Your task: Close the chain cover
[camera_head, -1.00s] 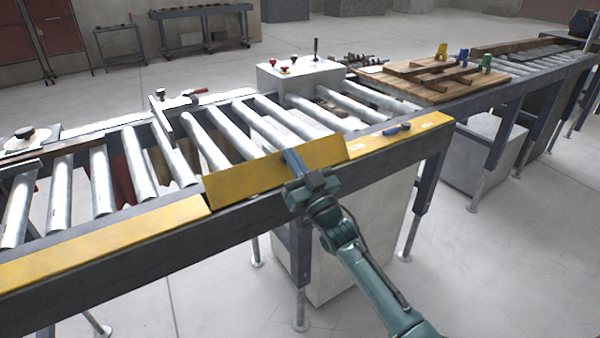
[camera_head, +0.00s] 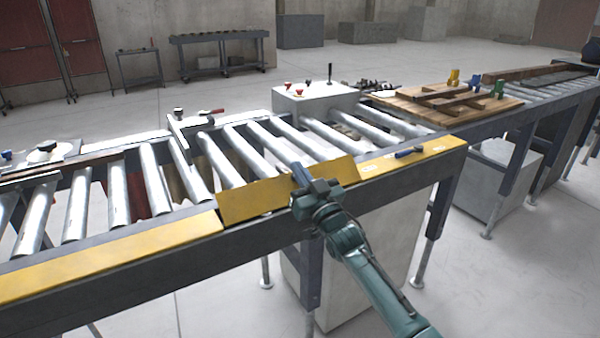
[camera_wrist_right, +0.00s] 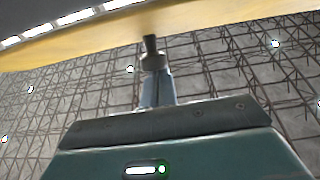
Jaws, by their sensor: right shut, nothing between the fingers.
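The chain cover (camera_head: 262,197) is a yellow panel on the near rail of the roller conveyor. It stands tilted up, out of line with the flat yellow strips on either side. My right gripper (camera_head: 299,174) is shut and empty at the right part of the cover; whether it touches the cover is hard to tell. In the right wrist view the shut fingers (camera_wrist_right: 151,45) point up at a yellow band (camera_wrist_right: 90,40), with bright rollers above it. My left gripper is not in view.
Flat yellow strips lie left (camera_head: 110,258) and right (camera_head: 405,158) of the cover. A grey control box (camera_head: 316,103) stands behind the rollers, and a wooden pallet (camera_head: 445,103) sits farther right.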

